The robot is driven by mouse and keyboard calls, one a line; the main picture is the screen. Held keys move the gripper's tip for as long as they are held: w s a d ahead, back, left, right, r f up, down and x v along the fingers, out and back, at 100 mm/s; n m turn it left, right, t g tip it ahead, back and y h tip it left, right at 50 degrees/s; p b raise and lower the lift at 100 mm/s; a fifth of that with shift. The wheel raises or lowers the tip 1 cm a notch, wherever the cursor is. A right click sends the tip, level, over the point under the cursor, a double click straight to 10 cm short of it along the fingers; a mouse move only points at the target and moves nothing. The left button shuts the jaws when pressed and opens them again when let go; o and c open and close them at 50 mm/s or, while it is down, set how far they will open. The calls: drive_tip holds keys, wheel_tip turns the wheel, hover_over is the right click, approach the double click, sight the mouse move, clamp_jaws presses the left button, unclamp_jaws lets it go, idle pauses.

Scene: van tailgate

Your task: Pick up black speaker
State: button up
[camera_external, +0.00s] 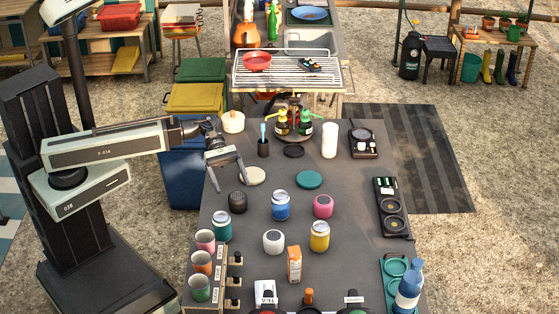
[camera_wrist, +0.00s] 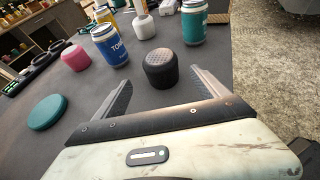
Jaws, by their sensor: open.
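The black speaker (camera_external: 237,201) is a small, rounded, textured cylinder standing upright on the dark table, toward its left side. It also shows in the wrist view (camera_wrist: 161,68), at the upper middle, fully visible. My gripper (camera_external: 228,184) is open and empty, over the left part of the table, just behind the speaker in the external view. In the wrist view the speaker appears in line with the gap between the fingertips. I cannot tell the exact height of the fingers over the table.
A white speaker (camera_external: 274,241) and pink speaker (camera_external: 323,206) stand farther off. A cream disc (camera_external: 252,176) and green disc (camera_external: 309,180) lie flat nearby.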

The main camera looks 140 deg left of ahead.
sight(242, 210)
drive_tip(key=b+x, duration=0.2)
drive_tip(key=x, duration=0.5)
drive_tip(key=shift+w+d+b, duration=0.25)
drive_tip(key=shift+w+b, duration=0.05)
drive_tip(key=shift+w, duration=0.05)
drive_tip(key=c, duration=1.6)
drive_tip(key=shift+r, duration=0.1)
